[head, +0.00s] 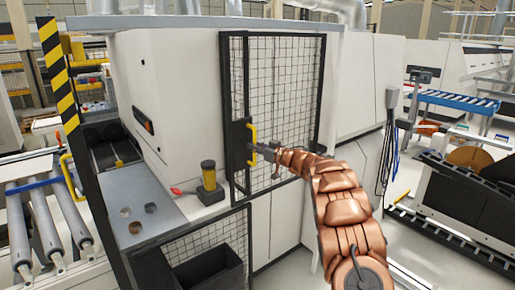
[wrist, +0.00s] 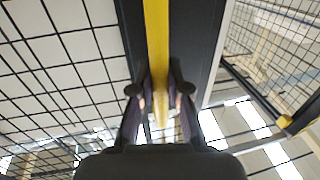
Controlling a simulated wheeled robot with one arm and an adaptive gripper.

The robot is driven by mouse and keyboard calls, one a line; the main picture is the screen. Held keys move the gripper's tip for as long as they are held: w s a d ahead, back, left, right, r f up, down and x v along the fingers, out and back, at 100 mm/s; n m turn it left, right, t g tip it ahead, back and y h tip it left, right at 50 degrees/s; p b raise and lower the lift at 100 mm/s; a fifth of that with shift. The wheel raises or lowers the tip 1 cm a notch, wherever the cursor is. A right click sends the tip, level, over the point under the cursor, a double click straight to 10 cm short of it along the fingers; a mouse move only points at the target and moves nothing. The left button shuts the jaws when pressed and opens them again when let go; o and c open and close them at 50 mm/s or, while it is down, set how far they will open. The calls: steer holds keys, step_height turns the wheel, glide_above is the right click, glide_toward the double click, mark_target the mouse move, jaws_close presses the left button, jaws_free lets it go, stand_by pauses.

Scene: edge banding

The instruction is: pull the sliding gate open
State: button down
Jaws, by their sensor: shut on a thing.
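The sliding gate (head: 290,85) is a black-framed wire mesh panel on the front of the white machine. A yellow upright bar handle (head: 252,132) sits on a dark plate at the gate's left edge. My gripper (head: 256,148) reaches in from the right and is shut on this handle. In the wrist view the handle (wrist: 157,45) runs down between the two dark fingers of my gripper (wrist: 160,95), with mesh on both sides. The lower end of the handle is partly hidden by the gripper. The gate stands across the machine front; I cannot tell how far it is open.
A striped post (head: 60,75) and rollers (head: 45,225) stand farther left. A blue conveyor (head: 460,101) is at the right.

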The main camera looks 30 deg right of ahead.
stand_by(0.3)
steer(key=c, duration=1.1)
jaws_free()
steer(key=shift+d, duration=0.1)
steer(key=shift+c, duration=0.2)
steer(key=v, duration=1.2)
steer(key=shift+w+r, duration=0.1)
